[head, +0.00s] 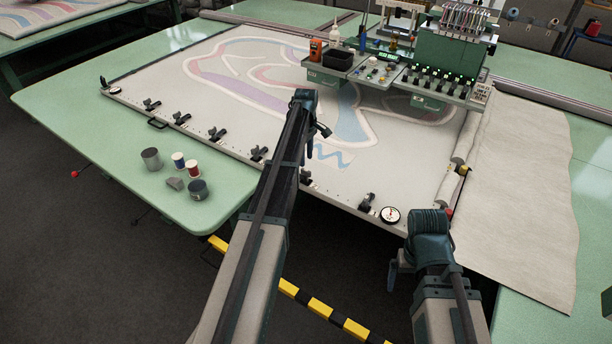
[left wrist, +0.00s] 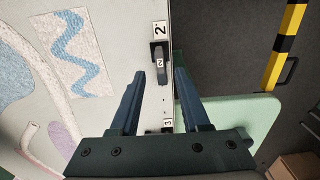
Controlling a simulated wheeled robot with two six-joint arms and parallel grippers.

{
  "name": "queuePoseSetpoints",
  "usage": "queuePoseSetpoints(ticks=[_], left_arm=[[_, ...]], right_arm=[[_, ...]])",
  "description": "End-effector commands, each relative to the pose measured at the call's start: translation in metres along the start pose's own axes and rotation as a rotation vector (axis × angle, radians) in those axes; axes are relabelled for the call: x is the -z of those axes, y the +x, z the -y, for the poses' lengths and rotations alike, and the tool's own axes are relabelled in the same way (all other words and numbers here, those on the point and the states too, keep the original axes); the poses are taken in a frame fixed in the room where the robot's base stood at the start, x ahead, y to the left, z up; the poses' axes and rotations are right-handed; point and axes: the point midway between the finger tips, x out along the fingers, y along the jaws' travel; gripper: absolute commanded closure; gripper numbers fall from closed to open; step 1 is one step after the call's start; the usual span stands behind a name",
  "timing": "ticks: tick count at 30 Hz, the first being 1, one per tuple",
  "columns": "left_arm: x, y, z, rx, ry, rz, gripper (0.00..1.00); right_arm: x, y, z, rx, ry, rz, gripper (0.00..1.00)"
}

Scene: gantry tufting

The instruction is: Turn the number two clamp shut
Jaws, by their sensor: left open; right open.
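The number two clamp (left wrist: 160,62) is a small black clamp with a white "2" tag, near the edge of the white frame, beside a larger "2" label (left wrist: 159,29). In the left wrist view it lies just beyond and between my left fingertips, apart from them. In the head view a dark clamp (head: 305,178) shows beside my left arm, which partly hides that stretch of edge. My left gripper (left wrist: 158,72) is open and empty; in the head view (head: 316,138) it hangs over the frame's front part. My right gripper (head: 398,265) is open and empty, off the frame's front right corner.
Several similar clamps (head: 217,134) line the frame's front edge. A round dial (head: 390,215) sits at the near corner. Cups and thread spools (head: 179,160) stand on the green table at left. The tufting head (head: 450,60) stands at the back right. A yellow-black bar (head: 320,306) lies below.

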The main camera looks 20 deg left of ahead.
Motion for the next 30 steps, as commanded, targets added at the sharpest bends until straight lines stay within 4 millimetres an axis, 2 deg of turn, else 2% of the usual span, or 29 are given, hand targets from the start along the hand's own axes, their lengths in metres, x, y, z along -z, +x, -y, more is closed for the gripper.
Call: queuePoseSetpoints(ticks=[1,10,14,23,30], left_arm=[[0.0,0.015,0.0,0.0,0.0,0.0,0.54],[0.0,0.051,0.0,0.0,0.0,0.0,0.54],[0.0,0.057,0.0,0.0,0.0,0.0,0.54],[0.0,0.056,0.0,0.0,0.0,0.0,0.54],[0.0,0.056,0.0,0.0,0.0,0.0,0.97]], right_arm=[[0.001,0.014,0.001,0.0,0.0,0.0,0.0],[0.003,0.051,0.005,0.0,0.0,0.0,0.0],[0.003,0.057,0.005,0.0,0.0,0.0,0.0],[0.003,0.056,0.005,0.0,0.0,0.0,0.0],[0.003,0.056,0.005,0.0,0.0,0.0,0.0]])
